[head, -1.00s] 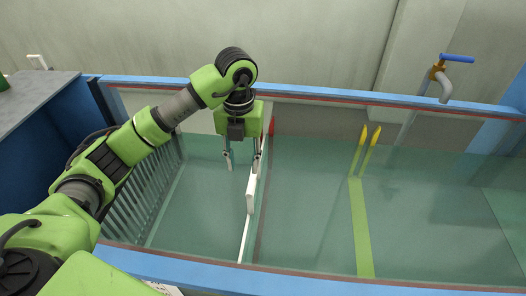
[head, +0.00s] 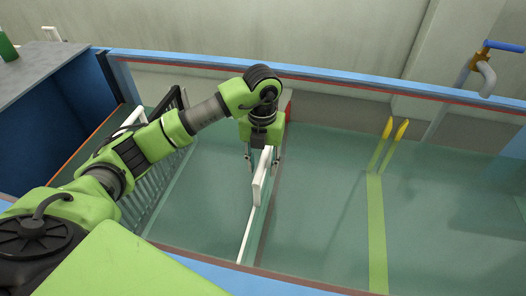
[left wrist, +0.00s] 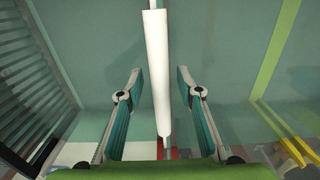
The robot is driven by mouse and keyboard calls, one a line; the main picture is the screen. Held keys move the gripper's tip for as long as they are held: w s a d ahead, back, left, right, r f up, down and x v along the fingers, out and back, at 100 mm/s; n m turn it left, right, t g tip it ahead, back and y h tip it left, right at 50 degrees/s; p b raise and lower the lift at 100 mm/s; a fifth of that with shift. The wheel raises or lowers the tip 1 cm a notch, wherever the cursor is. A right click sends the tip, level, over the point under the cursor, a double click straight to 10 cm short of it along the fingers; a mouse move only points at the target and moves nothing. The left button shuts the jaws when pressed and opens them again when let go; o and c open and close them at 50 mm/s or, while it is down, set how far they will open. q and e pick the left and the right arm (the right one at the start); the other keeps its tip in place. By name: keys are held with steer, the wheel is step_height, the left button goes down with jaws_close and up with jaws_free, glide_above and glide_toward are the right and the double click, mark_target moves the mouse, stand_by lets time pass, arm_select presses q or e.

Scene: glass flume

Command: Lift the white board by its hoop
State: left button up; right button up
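The white board (head: 244,240) stands edge-on in the water of the glass flume, showing as a thin pale strip. Its white hoop (head: 262,185) rises at its upper part, and its bar also shows in the left wrist view (left wrist: 155,50). My left gripper (head: 263,163) is open above the flume, fingers pointing down. In the left wrist view its fingers (left wrist: 160,88) are on either side of the hoop bar, with a gap on each side. The board's lower part is unclear through the water. My right gripper is not in view.
The flume's blue rims (head: 350,82) run along its far and near sides. A dark slatted rack (head: 165,190) stands left of the board. A yellow-green strip with two upright yellow prongs (head: 376,230) is to the right. A blue-handled tap (head: 485,72) is at the back right.

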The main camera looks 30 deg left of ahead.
mark_target(263, 184)
arm_select(q)
step_height(263, 184, down, 8)
steer(key=shift+w+f+p, duration=0.1)
steer(key=shift+p, duration=0.4)
jaws_close()
steer(key=shift+w+r, duration=0.15)
steer(key=shift+r, duration=0.1)
